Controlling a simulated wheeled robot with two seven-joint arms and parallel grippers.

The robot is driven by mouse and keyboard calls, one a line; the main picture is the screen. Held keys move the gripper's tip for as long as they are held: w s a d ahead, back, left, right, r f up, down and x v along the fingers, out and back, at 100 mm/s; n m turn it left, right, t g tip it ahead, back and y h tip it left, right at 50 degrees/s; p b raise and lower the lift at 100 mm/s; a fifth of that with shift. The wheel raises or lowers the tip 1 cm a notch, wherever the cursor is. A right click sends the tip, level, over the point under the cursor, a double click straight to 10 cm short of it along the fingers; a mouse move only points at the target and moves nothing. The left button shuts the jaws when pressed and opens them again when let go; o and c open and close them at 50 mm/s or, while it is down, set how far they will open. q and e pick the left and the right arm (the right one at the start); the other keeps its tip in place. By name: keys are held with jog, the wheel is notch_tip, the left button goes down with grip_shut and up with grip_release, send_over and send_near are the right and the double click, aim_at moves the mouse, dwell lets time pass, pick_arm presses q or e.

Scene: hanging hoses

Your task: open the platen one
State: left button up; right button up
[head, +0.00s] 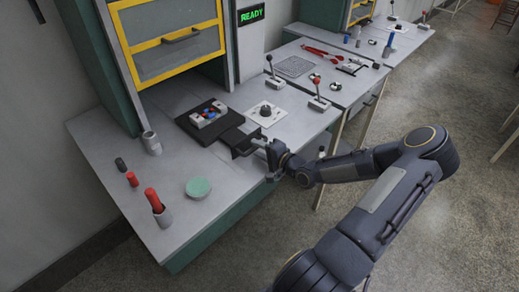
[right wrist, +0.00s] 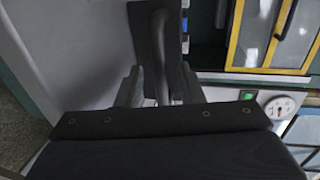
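The platen (head: 188,124) is a flat black plate on the grey bench of the nearest station, carrying a small block with blue and red parts (head: 209,114). A dark handle piece (head: 238,141) reaches from it toward the bench's front edge. My right gripper (head: 262,145) is at the outer end of this handle. In the right wrist view the handle bar (right wrist: 160,55) runs between the two fingers of my right gripper (right wrist: 160,88), with a visible gap on each side, so the gripper looks open around it. My left gripper is not in view.
A yellow-framed door (head: 170,45) stands above the platen, beside a green READY display (head: 251,14).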

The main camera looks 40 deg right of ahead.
jog(key=v, duration=0.7)
jog(key=shift+s, duration=0.4)
jog(key=shift+s, duration=0.1)
